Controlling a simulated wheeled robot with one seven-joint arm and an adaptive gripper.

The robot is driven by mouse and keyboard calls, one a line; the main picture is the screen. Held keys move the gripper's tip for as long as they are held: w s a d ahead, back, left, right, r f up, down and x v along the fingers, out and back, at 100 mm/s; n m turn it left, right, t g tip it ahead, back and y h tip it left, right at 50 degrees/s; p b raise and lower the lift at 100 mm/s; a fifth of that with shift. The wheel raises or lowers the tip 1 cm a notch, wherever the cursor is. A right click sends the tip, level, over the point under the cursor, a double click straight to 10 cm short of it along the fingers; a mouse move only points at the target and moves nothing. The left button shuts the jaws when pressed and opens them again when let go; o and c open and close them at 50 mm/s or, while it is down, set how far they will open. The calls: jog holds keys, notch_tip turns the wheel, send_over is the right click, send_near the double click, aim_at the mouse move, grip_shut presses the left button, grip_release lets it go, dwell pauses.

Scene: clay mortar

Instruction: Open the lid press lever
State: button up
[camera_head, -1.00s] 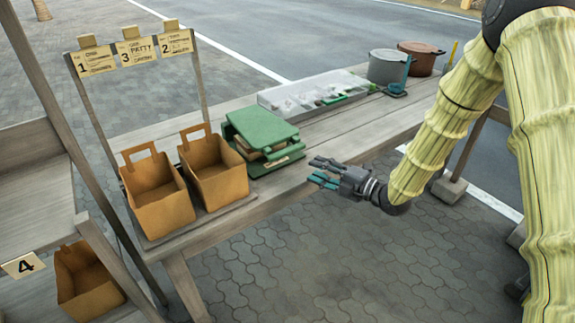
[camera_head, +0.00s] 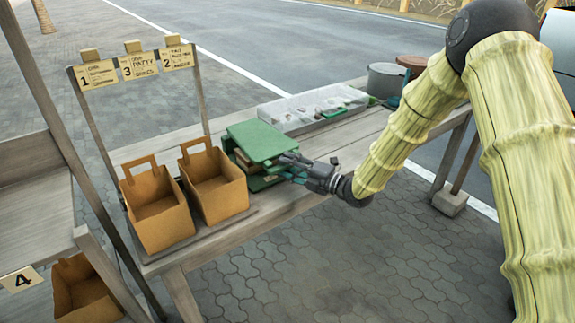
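A green press (camera_head: 258,140) stands on the wooden table, right of the two brown bags. Its flat green upper plate sits above a lower green part, with brown pieces showing in the gap between them. My gripper (camera_head: 290,166) is at the right front corner of the press, by the edge of the upper plate. Its dark and teal fingers overlap the press in this view. I cannot tell whether they touch or grip it. No separate lever can be made out.
Two open brown bags (camera_head: 157,212) (camera_head: 216,190) stand at the table's left end. A clear tray (camera_head: 312,112) of small items lies behind the press, with a grey pot (camera_head: 385,80) and a brown pot (camera_head: 412,63) beyond. A sign rack (camera_head: 135,65) rises behind the bags.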

jog(key=shift+w+a, duration=0.15)
jog(key=shift+a, duration=0.15)
jog(key=shift+c, duration=0.2)
grip_shut()
jog(key=shift+r, duration=0.1)
